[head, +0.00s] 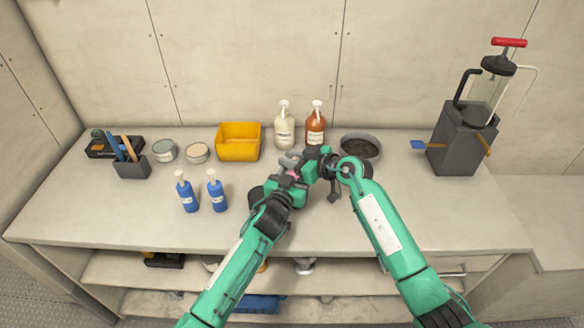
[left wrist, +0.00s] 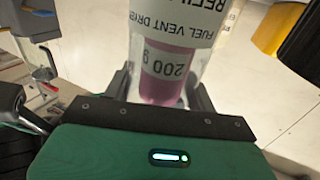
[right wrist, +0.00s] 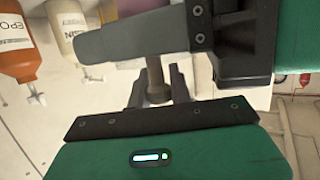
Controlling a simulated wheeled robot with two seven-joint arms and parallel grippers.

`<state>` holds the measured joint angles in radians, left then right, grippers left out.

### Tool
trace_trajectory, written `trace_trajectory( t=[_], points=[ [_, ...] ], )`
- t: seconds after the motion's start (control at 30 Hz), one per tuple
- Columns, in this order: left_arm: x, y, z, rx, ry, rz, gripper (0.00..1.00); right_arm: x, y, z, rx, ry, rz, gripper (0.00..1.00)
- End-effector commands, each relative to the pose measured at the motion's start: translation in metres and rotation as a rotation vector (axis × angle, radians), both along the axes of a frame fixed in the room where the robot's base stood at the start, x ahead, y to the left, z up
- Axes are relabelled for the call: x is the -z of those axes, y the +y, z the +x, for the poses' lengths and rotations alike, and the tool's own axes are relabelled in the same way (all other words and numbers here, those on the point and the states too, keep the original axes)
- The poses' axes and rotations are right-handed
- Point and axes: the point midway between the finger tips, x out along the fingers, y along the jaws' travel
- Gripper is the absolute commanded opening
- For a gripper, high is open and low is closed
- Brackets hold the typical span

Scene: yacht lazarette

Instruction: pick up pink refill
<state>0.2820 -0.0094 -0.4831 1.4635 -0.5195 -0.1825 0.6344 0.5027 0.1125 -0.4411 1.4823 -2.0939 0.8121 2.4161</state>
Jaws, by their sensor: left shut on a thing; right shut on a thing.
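The pink refill (left wrist: 163,82) is a clear cylinder with pink filling and a white label reading "FUEL VENT DRYER" and "200 g". My left gripper (head: 287,177) is shut around it above the middle of the counter. In the head view only a small bit of pink shows between the grippers. My right gripper (head: 308,164) is close beside the left one, almost touching it. In the right wrist view it is shut on a short grey-brown stem (right wrist: 155,82), just below a grey finger of my left gripper. Whether this stem belongs to the refill is hidden.
Behind the grippers stand a yellow bin (head: 238,142), a cream bottle (head: 284,130), an orange bottle (head: 315,130) and a dark round pan (head: 361,147). Two blue pump bottles (head: 217,194) stand left. A grey block (head: 461,138) with a red-handled pump stands right. The front right counter is clear.

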Motion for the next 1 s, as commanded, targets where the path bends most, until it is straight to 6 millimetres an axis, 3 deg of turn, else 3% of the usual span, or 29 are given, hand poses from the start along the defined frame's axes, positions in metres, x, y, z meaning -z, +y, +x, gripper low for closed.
trace_trajectory(
  t=[0.4, 0.53, 0.7, 1.0],
  points=[
    [0.000, 0.000, 0.000, 0.000, 0.001, 0.000, 0.25, -0.110, 0.000, 0.000, -0.001, -0.007, 0.000, 0.00],
    [0.000, 0.000, 0.000, 0.000, 0.001, 0.000, 0.25, -0.138, 0.000, 0.000, 0.001, -0.006, 0.001, 0.00],
    [0.000, 0.000, 0.000, 0.000, 0.001, 0.000, 0.25, -0.160, 0.000, 0.000, -0.001, -0.003, 0.001, 0.00],
    [0.000, 0.000, 0.000, 0.000, 0.001, 0.000, 0.25, -0.168, 0.000, 0.000, 0.001, -0.002, 0.000, 0.00]
  ],
)
